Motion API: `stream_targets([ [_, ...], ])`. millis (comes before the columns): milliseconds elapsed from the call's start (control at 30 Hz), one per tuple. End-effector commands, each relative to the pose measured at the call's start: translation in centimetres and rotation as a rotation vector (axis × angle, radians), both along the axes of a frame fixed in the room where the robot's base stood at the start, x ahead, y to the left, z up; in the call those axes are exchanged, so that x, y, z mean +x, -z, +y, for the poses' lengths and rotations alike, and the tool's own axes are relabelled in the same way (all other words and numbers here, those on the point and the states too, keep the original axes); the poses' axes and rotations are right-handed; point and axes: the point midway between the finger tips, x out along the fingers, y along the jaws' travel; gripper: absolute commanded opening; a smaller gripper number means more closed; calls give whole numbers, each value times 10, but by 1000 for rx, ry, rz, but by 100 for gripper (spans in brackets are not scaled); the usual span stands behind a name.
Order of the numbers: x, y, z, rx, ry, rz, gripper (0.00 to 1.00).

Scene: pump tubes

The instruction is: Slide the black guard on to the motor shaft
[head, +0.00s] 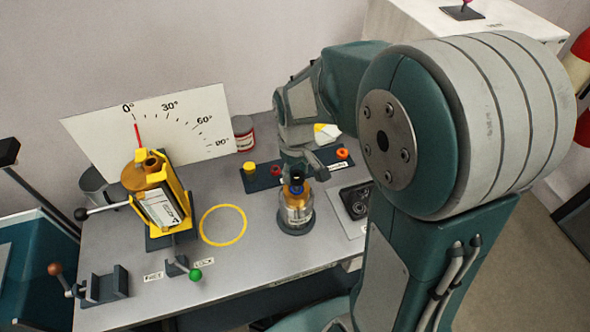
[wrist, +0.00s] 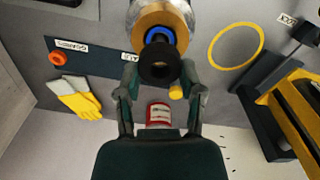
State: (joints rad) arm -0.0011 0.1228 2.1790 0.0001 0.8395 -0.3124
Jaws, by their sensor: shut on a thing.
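The black guard (wrist: 160,62) is a short tube between the two fingers of my gripper (wrist: 160,78). My gripper also shows in the head view (head: 297,172), pointing down over the motor. The motor (head: 296,213) stands upright on a dark round base, with a gold top and a blue ring (head: 296,189). The blue ring also shows in the wrist view (wrist: 168,35), right behind the guard, above the gold motor top (wrist: 163,15). The guard is over the motor's middle. The shaft is hidden, so I cannot tell how far the guard is around it.
A dark guard strip (head: 262,183) behind the motor carries yellow, red and orange pieces. A yellow ring (head: 223,224) is marked on the bench to the left. A yellow tilting fixture (head: 160,192) stands farther left. A dark part on a plate (head: 356,202) lies close right.

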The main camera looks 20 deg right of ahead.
Motion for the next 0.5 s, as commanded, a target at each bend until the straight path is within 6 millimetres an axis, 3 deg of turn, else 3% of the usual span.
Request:
stream_targets([
  [500, 0, 11, 0, 0, 0, 0, 27],
])
